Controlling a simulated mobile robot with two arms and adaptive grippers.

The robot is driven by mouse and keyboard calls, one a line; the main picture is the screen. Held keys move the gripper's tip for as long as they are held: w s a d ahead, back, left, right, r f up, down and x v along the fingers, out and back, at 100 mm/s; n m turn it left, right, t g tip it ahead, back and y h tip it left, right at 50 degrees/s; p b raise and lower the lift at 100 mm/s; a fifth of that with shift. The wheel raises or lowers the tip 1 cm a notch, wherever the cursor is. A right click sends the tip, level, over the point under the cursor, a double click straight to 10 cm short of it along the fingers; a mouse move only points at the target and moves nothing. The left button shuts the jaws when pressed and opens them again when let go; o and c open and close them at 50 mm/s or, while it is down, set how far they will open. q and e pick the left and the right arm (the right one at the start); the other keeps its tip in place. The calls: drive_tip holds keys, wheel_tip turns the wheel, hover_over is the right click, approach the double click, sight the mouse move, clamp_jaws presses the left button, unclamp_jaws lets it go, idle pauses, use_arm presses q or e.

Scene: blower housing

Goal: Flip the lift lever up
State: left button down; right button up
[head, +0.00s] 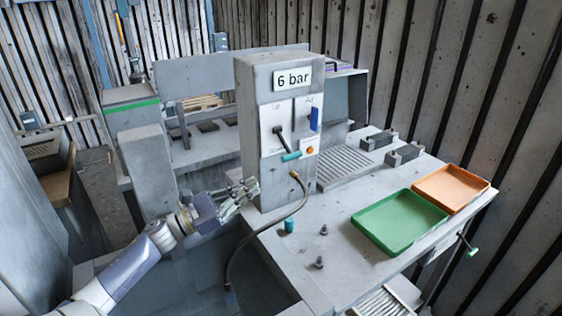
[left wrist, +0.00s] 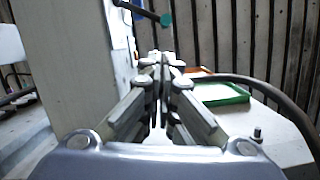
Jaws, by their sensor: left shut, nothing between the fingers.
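The lift lever (head: 283,142) is a dark bar with a teal grip on the white panel of the grey column. It slants down, with its grip low near the panel's lower edge. In the left wrist view the lever (left wrist: 143,11) crosses the top, its teal end above my fingertips. My left gripper (head: 252,186) is shut and empty, at the column's lower left front, below and left of the grip and apart from it. Its fingers (left wrist: 162,62) fill the middle of the wrist view. My right gripper is not in view.
A blue handle (head: 314,118) and an orange button (head: 309,150) sit right of the lever. A hose (head: 268,230) loops in front of the column. A green tray (head: 400,222) and an orange tray (head: 451,189) lie on the bench at right.

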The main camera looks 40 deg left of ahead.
sight(285, 144)
use_arm(q)
drive_tip(key=p+x, duration=0.3)
drive_tip(key=x, duration=0.7)
drive_tip(key=shift+d+r+p, duration=0.15)
drive_tip(key=shift+d+p, duration=0.05)
drive_tip(key=shift+p, duration=0.1)
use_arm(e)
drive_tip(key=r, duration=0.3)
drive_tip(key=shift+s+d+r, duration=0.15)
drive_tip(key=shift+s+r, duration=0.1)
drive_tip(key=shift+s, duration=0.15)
use_arm(q)
drive_tip(key=shift+s, duration=0.2)
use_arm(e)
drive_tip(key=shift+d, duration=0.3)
use_arm(q)
drive_tip(key=shift+d+r+n, duration=0.25)
drive_tip(key=shift+n, duration=0.25)
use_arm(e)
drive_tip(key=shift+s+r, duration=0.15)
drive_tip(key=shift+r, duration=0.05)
